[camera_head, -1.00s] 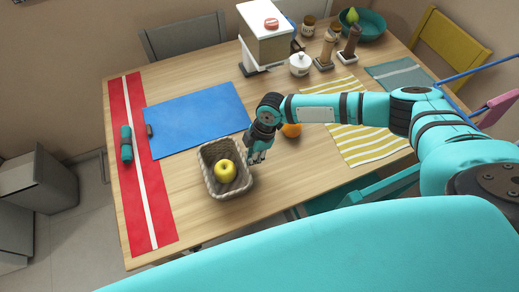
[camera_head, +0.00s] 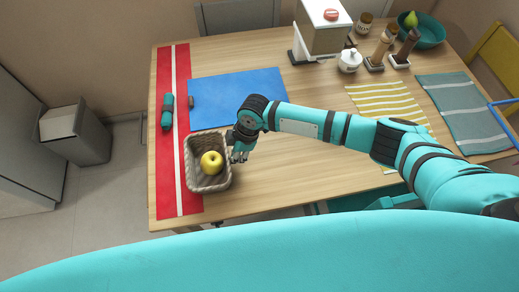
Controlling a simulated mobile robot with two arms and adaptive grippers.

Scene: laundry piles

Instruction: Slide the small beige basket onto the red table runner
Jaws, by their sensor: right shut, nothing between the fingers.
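The small beige basket (camera_head: 222,183) is a woven basket with a yellow apple (camera_head: 211,162) in it. It stands upright, its left part over the right edge of the red table runner (camera_head: 166,185) and its right part on bare wood. The runner is red with a white stripe and lies along the table's left side. My right gripper (camera_head: 238,157) is shut and empty, fingers down, at the basket's right wall. It looks to be against the wall, but exact contact is hard to tell. My left gripper is not in view.
A teal rolled item (camera_head: 167,112) lies on the runner's far half. A blue mat (camera_head: 238,95) lies behind the basket. Striped yellow (camera_head: 385,102) and teal (camera_head: 462,110) cloths lie to the right. The runner's near left part is clear.

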